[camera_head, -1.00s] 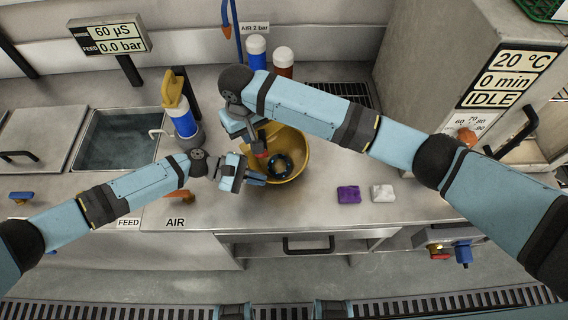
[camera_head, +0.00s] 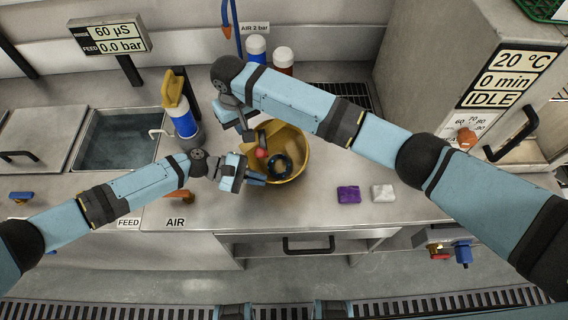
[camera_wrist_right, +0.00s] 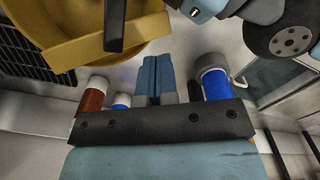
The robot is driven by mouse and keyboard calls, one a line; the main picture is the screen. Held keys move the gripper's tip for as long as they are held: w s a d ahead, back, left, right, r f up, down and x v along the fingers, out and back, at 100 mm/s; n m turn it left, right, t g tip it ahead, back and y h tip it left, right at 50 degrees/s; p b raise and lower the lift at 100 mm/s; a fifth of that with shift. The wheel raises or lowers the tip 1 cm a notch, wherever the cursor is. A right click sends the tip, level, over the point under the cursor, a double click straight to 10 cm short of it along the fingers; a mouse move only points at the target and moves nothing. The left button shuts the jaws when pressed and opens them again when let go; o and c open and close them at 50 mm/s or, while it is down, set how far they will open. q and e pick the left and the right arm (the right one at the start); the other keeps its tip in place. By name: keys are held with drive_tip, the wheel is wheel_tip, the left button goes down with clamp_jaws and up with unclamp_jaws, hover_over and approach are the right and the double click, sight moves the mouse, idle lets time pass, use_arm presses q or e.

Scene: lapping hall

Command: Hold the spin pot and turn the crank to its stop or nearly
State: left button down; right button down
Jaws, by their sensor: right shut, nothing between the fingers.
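The spin pot is a yellow bowl (camera_head: 303,155) on the steel counter, also in the right wrist view at upper left (camera_wrist_right: 50,45). A dark crank with a red knob (camera_head: 262,153) shows at its left inside; a dark bar (camera_wrist_right: 114,25) crosses the pot in the wrist view. My left gripper (camera_head: 255,179) is at the pot's left front rim; I cannot tell whether its fingers grip the rim. My right gripper (camera_head: 248,134) is shut and empty, above the pot's left back rim, apart from the red knob. Its closed fingers (camera_wrist_right: 157,78) show in the wrist view.
A blue bottle (camera_head: 257,58) and a brown bottle (camera_head: 283,69) stand behind the pot. A blue-and-white bottle (camera_head: 183,122) stands left, by a sink (camera_head: 120,138). A purple block (camera_head: 348,194) and a white block (camera_head: 383,193) lie right; counter between them and the pot is clear.

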drive_tip(key=w+d, duration=0.3)
drive_tip(key=w, duration=0.3)
drive_tip(key=shift+w+d, duration=0.3)
drive_tip(key=shift+w, duration=0.1)
idle(1.6)
wheel_tip(320, 180, up, 7)
idle(0.7)
